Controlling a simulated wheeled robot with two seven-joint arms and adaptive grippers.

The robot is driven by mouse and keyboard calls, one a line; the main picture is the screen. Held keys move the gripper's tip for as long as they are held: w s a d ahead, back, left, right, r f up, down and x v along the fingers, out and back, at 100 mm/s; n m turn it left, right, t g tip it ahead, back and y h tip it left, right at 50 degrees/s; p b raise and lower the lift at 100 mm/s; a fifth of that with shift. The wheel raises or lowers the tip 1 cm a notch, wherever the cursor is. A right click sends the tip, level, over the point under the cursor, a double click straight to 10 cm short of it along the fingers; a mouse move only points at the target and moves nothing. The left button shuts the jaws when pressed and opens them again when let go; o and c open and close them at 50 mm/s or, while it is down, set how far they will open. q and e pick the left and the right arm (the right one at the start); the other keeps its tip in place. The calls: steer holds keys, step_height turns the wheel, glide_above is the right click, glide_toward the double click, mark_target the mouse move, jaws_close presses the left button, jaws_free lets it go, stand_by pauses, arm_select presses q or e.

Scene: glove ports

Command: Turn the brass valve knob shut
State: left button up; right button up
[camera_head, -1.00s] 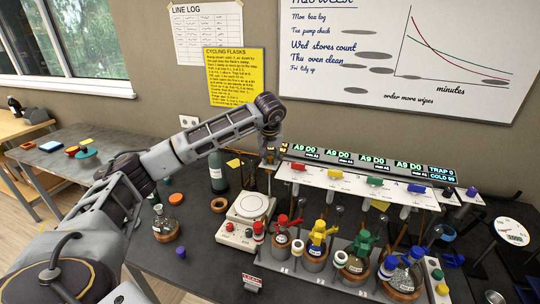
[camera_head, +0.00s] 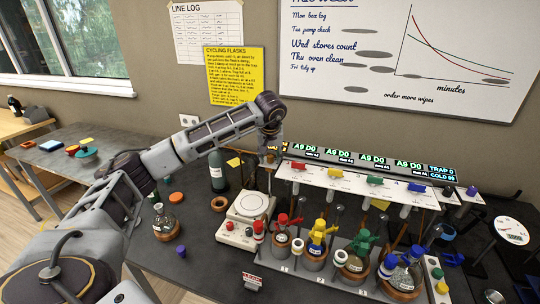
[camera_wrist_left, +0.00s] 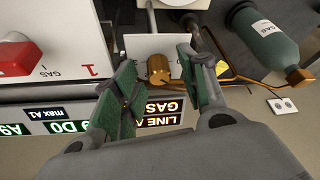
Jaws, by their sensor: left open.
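The brass valve knob (camera_wrist_left: 158,69) shows in the left wrist view, in front of a pale plate and beside the glowing gas line sign (camera_wrist_left: 163,114). My left gripper (camera_wrist_left: 163,80) is open, with one green-padded finger on each side of the knob. Gaps show between the pads and the knob in this view; I cannot tell how deep the knob lies between them. In the head view my left gripper (camera_head: 270,157) points down at the left end of the white rack, and the knob is mostly hidden there. My right gripper is in neither view.
A green gas bottle (camera_head: 219,172) stands left of the gripper. The white rack (camera_head: 350,182) with coloured switches is close on its right. Below are a hot plate (camera_head: 250,206) and several flasks with coloured clamps (camera_head: 318,238).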

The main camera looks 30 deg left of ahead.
arm_select(q)
steer(key=shift+m+h, duration=0.3)
steer(key=shift+m, duration=0.4)
steer(key=shift+a+m+t+h+b, duration=0.1)
steer(key=shift+m+t+h+b, duration=0.4)
steer(key=shift+m, duration=0.9)
steer(key=shift+s+r, duration=0.15)
steer(key=shift+r, duration=0.15)
steer(key=a+b+v, duration=0.1)
steer(key=v, duration=1.2)
steer(key=shift+d+r+n, duration=0.2)
steer(key=shift+d+n, duration=0.2)
steer(key=shift+d, duration=0.1)
steer(key=shift+c, duration=0.3)
